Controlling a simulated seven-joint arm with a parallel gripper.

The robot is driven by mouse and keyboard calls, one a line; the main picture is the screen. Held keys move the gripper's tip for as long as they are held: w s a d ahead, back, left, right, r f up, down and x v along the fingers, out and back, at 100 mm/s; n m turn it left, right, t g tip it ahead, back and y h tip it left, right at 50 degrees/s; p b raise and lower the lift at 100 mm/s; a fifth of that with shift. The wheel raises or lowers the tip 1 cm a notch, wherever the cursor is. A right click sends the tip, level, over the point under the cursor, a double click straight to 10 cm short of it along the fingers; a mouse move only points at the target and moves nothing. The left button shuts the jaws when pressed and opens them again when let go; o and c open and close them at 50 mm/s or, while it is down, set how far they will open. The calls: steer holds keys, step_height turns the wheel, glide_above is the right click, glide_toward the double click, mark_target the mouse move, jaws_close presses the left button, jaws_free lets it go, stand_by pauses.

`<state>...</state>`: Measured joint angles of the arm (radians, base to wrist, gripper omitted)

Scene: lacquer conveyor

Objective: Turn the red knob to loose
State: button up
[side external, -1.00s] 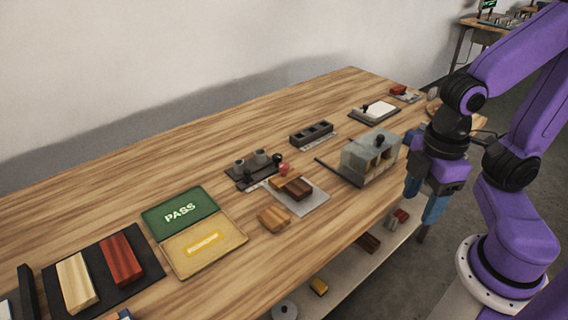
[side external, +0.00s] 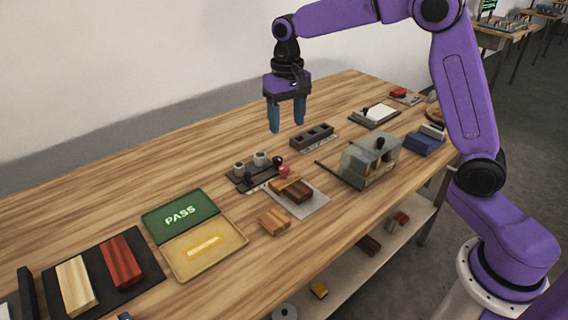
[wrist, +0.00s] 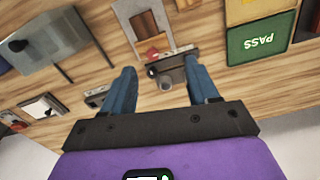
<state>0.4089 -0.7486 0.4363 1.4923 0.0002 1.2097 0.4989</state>
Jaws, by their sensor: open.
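The red knob (side external: 284,170) is small and round, at the right end of a dark fixture (side external: 240,182) with two grey cylinders and a black ball beside it. In the wrist view the red knob (wrist: 152,53) shows ahead, between the finger lines and close to the fixture (wrist: 180,54). My gripper (side external: 287,127) is open and empty, fingers pointing down, in the air above and behind the fixture, apart from the knob. Its blue fingers (wrist: 162,72) also show in the wrist view. Any marking for loose is too small to read.
A grey plate (side external: 318,200) with wooden blocks lies in front of the knob. A clear-sided box (side external: 352,164) stands right, a slotted dark block (side external: 312,138) behind. Green PASS (side external: 178,212) and yellow (side external: 207,262) panels lie left. The back left tabletop is clear.

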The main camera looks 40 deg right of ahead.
mark_target(284, 167)
steer(key=w+d+f+m, duration=0.1)
steer(key=w+d+m, duration=0.25)
steer(key=w, duration=0.25)
steer(key=shift+n, duration=0.45)
steer(key=f, duration=1.7)
steer(key=shift+s+d+f, duration=0.1)
steer(key=shift+s+f, duration=0.05)
steer(key=shift+s, duration=0.15)
steer(key=c, duration=1)
